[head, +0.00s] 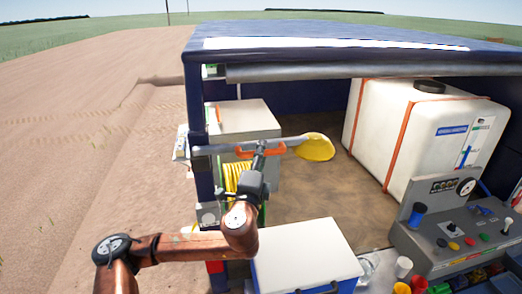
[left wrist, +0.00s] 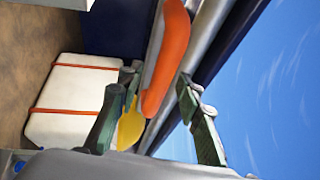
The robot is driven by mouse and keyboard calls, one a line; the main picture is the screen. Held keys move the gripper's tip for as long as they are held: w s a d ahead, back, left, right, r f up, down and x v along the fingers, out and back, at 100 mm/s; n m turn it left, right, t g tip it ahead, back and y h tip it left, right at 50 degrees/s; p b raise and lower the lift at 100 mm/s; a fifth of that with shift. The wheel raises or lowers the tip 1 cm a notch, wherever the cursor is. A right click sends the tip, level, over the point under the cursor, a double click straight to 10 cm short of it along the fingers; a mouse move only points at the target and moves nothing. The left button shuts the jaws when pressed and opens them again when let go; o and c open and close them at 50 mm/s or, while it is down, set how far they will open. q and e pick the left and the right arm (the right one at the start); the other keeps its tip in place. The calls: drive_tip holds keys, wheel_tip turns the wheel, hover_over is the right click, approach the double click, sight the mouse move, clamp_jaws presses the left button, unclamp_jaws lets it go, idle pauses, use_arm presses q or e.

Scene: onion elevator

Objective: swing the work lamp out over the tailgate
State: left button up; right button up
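The work lamp has a yellow head (head: 316,147) on a grey arm (head: 222,149) fixed to the blue corner post. The lamp arm points right, into the covered bay. An orange grip (head: 246,153) sits on the lamp arm; it also shows in the left wrist view (left wrist: 168,62), with the yellow head (left wrist: 131,126) behind. My left gripper (head: 260,156) is at this grip. In the left wrist view its two fingers (left wrist: 158,84) stand apart on either side of the orange grip, with gaps visible. My right gripper is in neither view. The tailgate cannot be made out.
The blue post (head: 194,100) and roof (head: 330,42) frame the bay. A white tank (head: 400,130) with orange straps stands at the back right. A white-lidded box (head: 305,255) and a control panel (head: 460,235) are in front. Open field lies left.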

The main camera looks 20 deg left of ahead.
use_arm(q)
drive_tip(key=shift+w+a, duration=0.1)
drive_tip(key=shift+w, duration=0.25)
drive_tip(key=shift+c, duration=0.5)
clamp_jaws()
